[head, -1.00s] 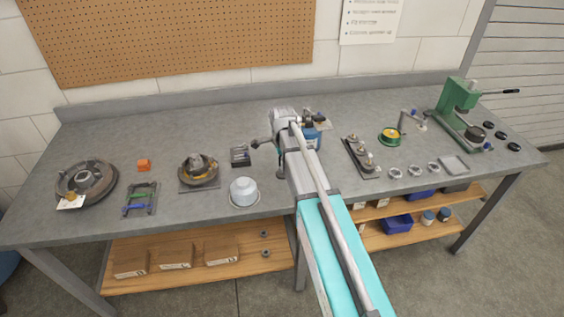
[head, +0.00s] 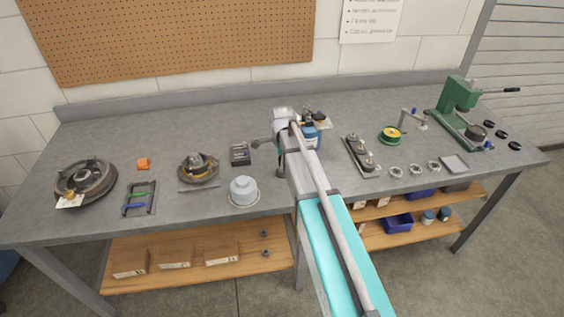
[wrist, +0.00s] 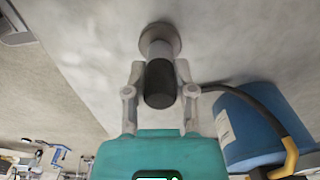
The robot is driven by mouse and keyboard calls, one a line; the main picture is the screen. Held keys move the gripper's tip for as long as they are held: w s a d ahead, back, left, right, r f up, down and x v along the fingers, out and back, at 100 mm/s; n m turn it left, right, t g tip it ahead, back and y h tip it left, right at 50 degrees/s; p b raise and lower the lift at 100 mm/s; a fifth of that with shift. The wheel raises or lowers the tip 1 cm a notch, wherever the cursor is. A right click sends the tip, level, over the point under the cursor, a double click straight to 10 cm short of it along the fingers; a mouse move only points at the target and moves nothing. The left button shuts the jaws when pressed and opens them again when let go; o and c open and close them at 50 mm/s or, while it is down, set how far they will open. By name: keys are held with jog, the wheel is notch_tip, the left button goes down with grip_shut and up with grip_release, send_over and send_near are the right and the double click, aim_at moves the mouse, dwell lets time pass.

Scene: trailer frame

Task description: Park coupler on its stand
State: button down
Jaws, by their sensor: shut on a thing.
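My gripper (wrist: 160,70) is shut on the coupler (wrist: 160,88) in the wrist view. The coupler is a black cylinder with a pale metal collar and a round grey flange (wrist: 160,36) at its far end. The flange is seen against a plain grey surface; I cannot tell whether it touches it. In the head view my arm hides most of the gripper, at the middle of the bench. A small grey-and-dark part (head: 262,142) shows just left of the arm's end; I cannot tell whether it is the coupler. I cannot make out the stand for certain.
A blue canister (wrist: 250,130) stands close to the right of my gripper, with a dark hose above it; it also shows beside the arm (head: 310,136).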

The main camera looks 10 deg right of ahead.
jog(key=shift+f, duration=0.15)
dwell(0.5)
jog(key=shift+c, duration=1.8)
grip_release()
jog(key=shift+o, duration=0.3)
jog(key=o, duration=0.3)
jog(key=shift+r, duration=0.2)
jog(key=shift+r+p, duration=3.35)
jog(key=shift+p, duration=0.05)
jog(key=shift+s, duration=0.1)
